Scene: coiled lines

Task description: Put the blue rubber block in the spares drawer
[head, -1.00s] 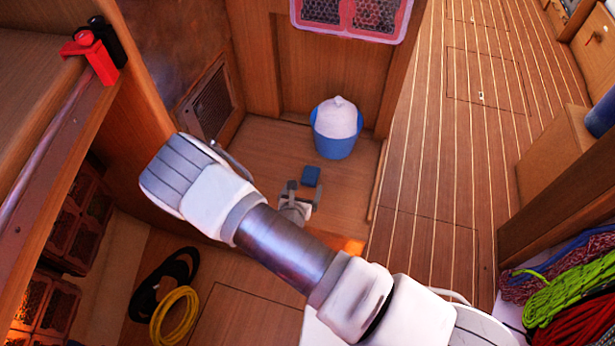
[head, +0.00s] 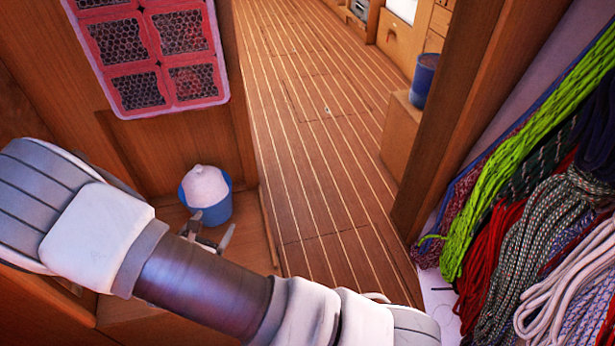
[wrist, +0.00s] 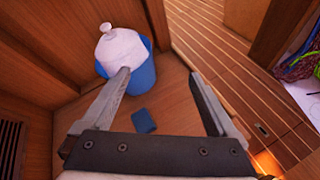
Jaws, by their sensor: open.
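The blue rubber block (wrist: 144,120) lies on the wooden floor of the recess, seen in the wrist view between my fingers and beyond the gripper's base. My gripper (wrist: 160,73) is open and empty, its fingers wide apart. Nothing shows the block touching either finger. In the head view my gripper (head: 213,225) is partly behind my arm, just in front of the blue bucket, and the block is hidden there. Wooden drawer fronts (head: 439,20) show far off at the top right; I cannot tell whether one is the spares drawer.
A blue bucket (head: 208,208) with a white lumpy thing (head: 205,186) in it stands close beyond my gripper. Coiled ropes (head: 550,230) hang at the right. A wooden post (head: 470,120) stands before them.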

